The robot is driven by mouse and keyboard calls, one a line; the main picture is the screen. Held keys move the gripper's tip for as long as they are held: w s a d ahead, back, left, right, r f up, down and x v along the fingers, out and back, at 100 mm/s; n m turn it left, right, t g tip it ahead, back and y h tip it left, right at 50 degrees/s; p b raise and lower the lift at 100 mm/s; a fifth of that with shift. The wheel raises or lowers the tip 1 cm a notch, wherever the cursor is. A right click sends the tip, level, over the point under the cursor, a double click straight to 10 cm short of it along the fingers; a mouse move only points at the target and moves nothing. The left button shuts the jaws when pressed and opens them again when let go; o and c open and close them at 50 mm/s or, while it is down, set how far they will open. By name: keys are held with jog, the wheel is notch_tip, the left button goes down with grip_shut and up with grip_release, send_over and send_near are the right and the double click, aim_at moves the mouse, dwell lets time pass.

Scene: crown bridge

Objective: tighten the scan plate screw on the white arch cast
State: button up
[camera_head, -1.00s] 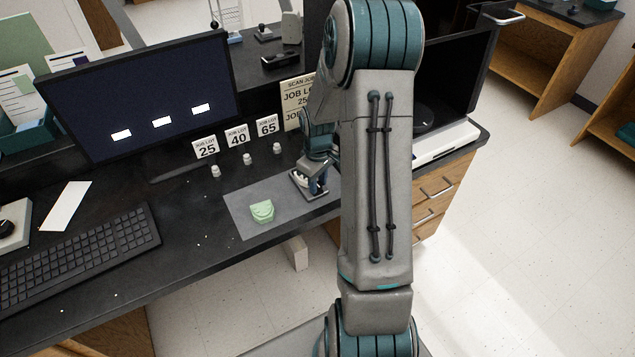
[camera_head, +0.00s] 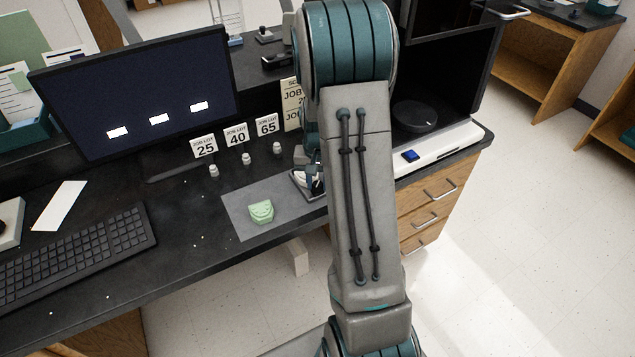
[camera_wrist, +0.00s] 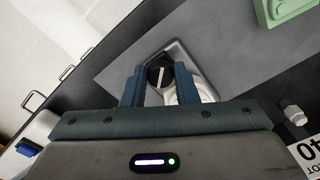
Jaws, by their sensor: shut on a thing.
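The white arch cast (camera_wrist: 200,91) sits on a grey scan plate (camera_wrist: 179,50), partly hidden by my right finger in the wrist view. A dark round screw knob (camera_wrist: 160,71) with a pale slot line stands on the plate beside the cast. My gripper (camera_wrist: 159,76) is shut on this screw, with one blue finger on each side. In the head view my arm hides most of the gripper, and only parts of the white cast (camera_head: 308,180) and plate show at the mat's right end.
A green arch cast (camera_head: 261,212) lies on the grey mat (camera_head: 240,206). Several small white pegs stand before the job lot cards (camera_head: 236,135). Right of my arm are a dark open cabinet with a black disc (camera_head: 414,116) and a blue button (camera_head: 410,155). A keyboard (camera_head: 75,257) lies left.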

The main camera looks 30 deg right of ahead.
jog(key=m, duration=0.5)
jog(key=shift+w+m, duration=0.1)
jog(key=shift+m, duration=0.3)
dwell(0.4)
jog(key=o, duration=1)
jog(key=shift+r, duration=0.1)
notch_tip(320, 180, up, 8)
jog(key=p, duration=0.6)
